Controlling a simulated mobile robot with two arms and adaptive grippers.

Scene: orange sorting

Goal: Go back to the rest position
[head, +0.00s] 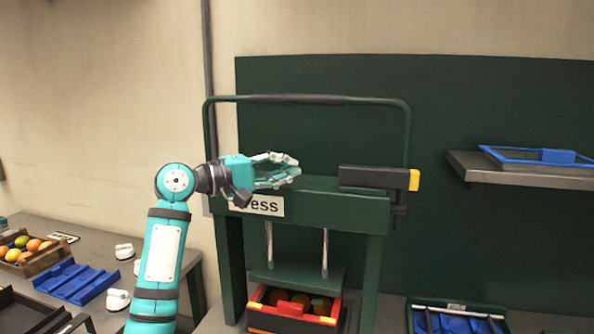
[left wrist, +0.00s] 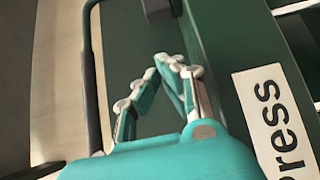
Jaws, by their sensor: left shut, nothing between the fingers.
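My left gripper (head: 296,171) is shut and empty. It is raised in front of the top beam of the green press (head: 330,205), just above the white "Press" label (head: 262,206). In the left wrist view my left gripper's fingertips (left wrist: 166,62) meet, with the label (left wrist: 275,115) to their right. I cannot tell whether the fingers touch the press. My right gripper is not in view.
A red crate (head: 270,316) with oranges stands under the press. A wooden crate (head: 20,262) of fruit and a blue rack (head: 76,283) are on the left table. A blue tray (head: 530,156) lies on the right shelf (head: 520,174).

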